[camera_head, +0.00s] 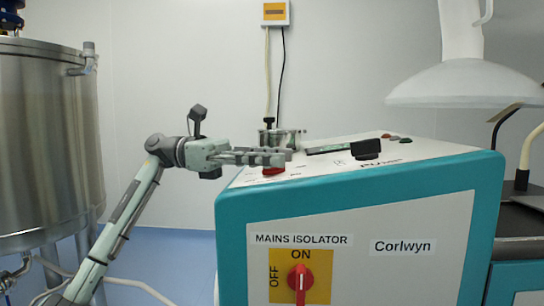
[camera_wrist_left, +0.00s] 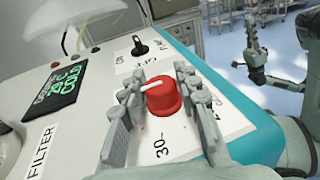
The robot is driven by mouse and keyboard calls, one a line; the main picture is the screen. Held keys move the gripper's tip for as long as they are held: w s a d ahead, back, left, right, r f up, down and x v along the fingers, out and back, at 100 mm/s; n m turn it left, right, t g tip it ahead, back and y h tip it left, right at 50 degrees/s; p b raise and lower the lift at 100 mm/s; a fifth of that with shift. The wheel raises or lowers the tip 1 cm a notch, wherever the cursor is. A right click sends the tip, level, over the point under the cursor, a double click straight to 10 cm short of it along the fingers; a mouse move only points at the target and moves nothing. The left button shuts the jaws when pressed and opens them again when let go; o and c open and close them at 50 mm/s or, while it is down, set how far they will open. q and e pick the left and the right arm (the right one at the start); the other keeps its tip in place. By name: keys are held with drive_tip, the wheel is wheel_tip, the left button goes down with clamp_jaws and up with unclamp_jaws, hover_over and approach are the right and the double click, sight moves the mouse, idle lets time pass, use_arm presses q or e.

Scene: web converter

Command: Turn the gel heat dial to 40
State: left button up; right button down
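The red gel heat dial (camera_wrist_left: 163,97) sits on the white sloped panel top, with a white pointer line toward the picture's left in the left wrist view. A "30" mark (camera_wrist_left: 160,147) is printed beside it. In the head view the dial (camera_head: 272,171) shows just below the fingers. My left gripper (camera_head: 277,157) is open over the panel; in the left wrist view its fingers (camera_wrist_left: 158,88) lie either side of the dial. Contact with it cannot be made out. What seems to be my right gripper (camera_wrist_left: 254,42) shows small at the upper right; its opening is unclear.
The panel carries a green display (camera_wrist_left: 62,84) reading COLD and a black knob (camera_head: 366,149). A red isolator switch (camera_head: 299,279) is on the machine's front. A steel tank (camera_head: 45,140) stands left, and a white hood (camera_head: 468,82) hangs at the right.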

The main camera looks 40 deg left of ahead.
use_arm(q)
drive_tip(key=o, duration=0.4)
drive_tip(key=v, duration=1.2)
